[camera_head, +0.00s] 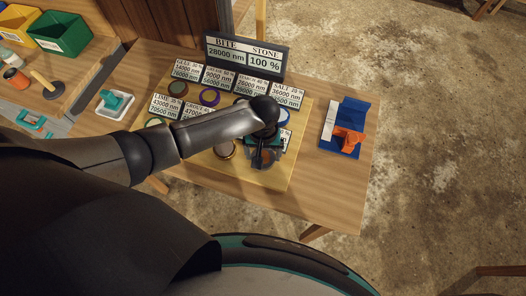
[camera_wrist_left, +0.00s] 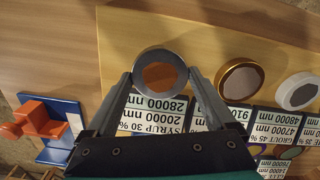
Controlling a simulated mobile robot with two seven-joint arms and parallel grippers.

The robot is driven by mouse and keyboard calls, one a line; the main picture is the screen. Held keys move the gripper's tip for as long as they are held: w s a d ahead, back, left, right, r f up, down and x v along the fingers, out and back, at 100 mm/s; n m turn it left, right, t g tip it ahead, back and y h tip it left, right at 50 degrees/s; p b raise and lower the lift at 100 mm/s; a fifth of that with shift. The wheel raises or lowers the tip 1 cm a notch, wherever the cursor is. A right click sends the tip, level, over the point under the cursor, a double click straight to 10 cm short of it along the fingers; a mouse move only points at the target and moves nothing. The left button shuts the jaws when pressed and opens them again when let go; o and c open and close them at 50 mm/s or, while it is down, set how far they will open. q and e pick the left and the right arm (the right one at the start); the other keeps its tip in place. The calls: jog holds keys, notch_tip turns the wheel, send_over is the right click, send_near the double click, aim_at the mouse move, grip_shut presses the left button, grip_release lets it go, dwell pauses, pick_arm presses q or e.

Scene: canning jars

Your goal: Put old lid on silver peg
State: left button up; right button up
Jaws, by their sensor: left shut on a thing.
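My left gripper (camera_head: 264,158) is over the right part of the yellow board. In the left wrist view its fingers (camera_wrist_left: 160,84) are shut on a round grey-rimmed piece with a rusty brown middle (camera_wrist_left: 158,76), which looks like the old lid. I cannot tell whether it touches the board. In the head view the gripper and arm mostly hide it. I cannot make out which piece is the silver peg. A gold-rimmed disc (camera_wrist_left: 240,80) with a grey middle lies beside the held piece, also seen in the head view (camera_head: 225,149). My right gripper is not in view.
A blue tray (camera_head: 350,113) with an orange piece (camera_head: 349,139) lies right, with bare wood between. Bins and tools are at left.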

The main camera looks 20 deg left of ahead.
pick_arm(q)
jog(key=shift+f+b, duration=0.35)
jog(key=shift+f, duration=0.4)
dwell(0.4)
jog(key=o, duration=1)
notch_tip(320, 180, up, 15)
jog(key=p, duration=0.3)
jog(key=shift+r, duration=0.15)
